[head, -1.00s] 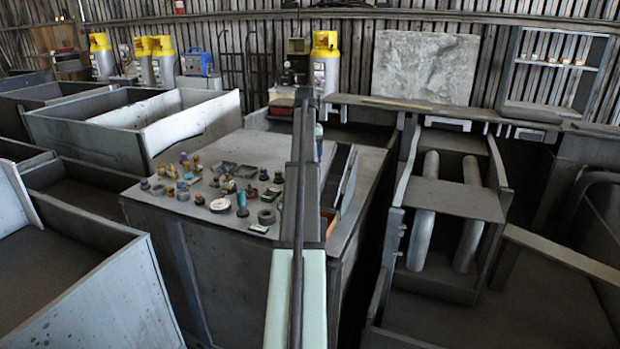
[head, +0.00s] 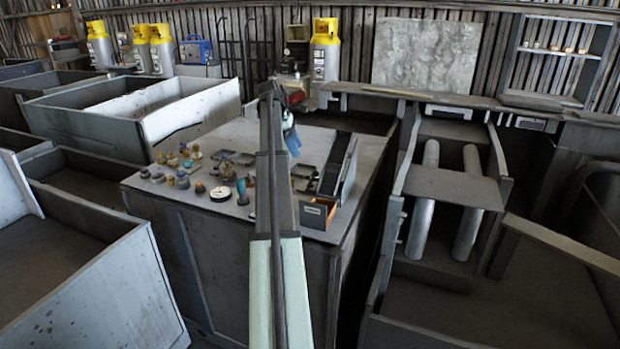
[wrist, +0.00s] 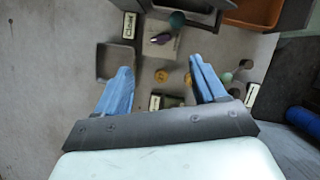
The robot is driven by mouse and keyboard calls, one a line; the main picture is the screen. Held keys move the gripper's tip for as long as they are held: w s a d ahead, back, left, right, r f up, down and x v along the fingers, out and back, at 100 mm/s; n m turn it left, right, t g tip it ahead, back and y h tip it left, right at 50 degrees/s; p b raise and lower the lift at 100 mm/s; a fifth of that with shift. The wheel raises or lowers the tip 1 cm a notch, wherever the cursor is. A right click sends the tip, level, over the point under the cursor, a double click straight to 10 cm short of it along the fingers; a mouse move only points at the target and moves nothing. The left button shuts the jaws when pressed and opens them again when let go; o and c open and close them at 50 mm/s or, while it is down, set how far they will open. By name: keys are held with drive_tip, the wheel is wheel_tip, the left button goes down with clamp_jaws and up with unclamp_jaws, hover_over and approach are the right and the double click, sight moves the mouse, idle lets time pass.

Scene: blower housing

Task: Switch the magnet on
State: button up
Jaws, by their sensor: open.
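My gripper (wrist: 160,66) is open and empty, its two blue fingers spread above the grey worktop. It also shows in the head view (head: 292,140), at the far end of my arm. Small black blocks with pale labels lie around, one at upper left (wrist: 129,25) and one at right (wrist: 251,94). I cannot tell for sure which item is the magnet.
An orange bin (wrist: 252,12) is at upper right. Several small parts crowd the worktop (head: 160,200) left of my arm. A dark upright panel (head: 340,165) stands to its right.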

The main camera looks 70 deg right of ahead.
sight(310, 179)
drive_tip(key=x, duration=1.3)
drive_tip(key=shift+d+f, duration=0.1)
drive_tip(key=shift+f, duration=0.15)
drive_tip(key=c, duration=1.1)
drive_tip(key=shift+o, duration=0.2)
